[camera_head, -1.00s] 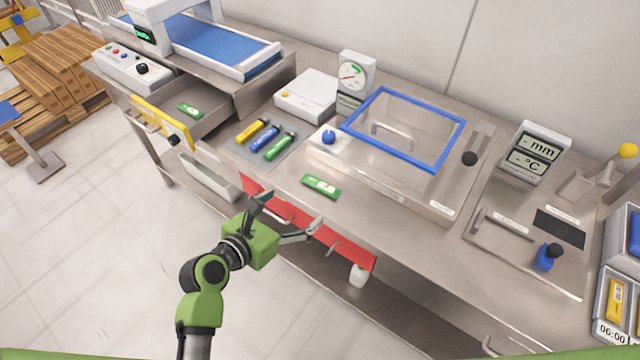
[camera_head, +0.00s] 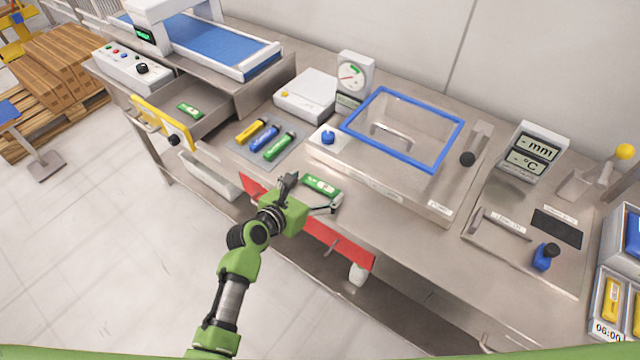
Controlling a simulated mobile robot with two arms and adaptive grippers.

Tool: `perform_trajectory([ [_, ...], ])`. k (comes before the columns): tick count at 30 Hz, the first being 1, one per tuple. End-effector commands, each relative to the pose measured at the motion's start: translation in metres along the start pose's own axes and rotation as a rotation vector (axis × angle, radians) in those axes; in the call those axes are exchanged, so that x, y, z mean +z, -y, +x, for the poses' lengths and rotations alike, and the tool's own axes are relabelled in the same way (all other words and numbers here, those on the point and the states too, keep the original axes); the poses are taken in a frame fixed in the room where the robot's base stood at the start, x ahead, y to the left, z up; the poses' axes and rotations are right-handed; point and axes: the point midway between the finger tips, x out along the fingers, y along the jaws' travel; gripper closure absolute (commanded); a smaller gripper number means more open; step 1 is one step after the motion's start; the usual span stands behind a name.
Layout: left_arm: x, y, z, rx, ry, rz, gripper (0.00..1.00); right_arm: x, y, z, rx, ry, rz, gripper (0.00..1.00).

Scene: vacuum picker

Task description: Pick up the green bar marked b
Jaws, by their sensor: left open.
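A green bar (camera_head: 322,186) with a white label lies on the steel bench top near the front edge; I cannot read its letter. My left gripper (camera_head: 316,190) is open, its fingers at the near side and ends of this bar, and I cannot tell whether they touch it. Another green bar (camera_head: 280,147) lies on a grey mat beside a blue bar (camera_head: 265,138) and a yellow bar (camera_head: 250,131). A third green bar (camera_head: 189,111) lies in the open drawer at the left. My right gripper is out of view.
A chamber with a blue-framed clear lid (camera_head: 436,168) stands just behind the bar. A dial gauge (camera_head: 354,76) and a white box (camera_head: 306,95) stand further back. A red panel (camera_head: 340,246) runs along the bench front. A blue-topped conveyor (camera_head: 215,45) is at the back left.

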Motion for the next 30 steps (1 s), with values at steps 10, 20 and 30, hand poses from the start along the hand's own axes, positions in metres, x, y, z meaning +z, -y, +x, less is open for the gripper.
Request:
perform_trajectory([
  [10,-0.001,0.0,0.002,0.0,-0.001,0.0,0.32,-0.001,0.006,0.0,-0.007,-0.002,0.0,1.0],
  [20,-0.001,0.0,0.002,0.0,-0.001,0.001,0.53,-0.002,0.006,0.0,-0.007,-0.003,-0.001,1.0],
  [30,0.017,0.0,-0.005,0.001,0.003,-0.001,0.53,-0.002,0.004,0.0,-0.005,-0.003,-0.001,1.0],
])
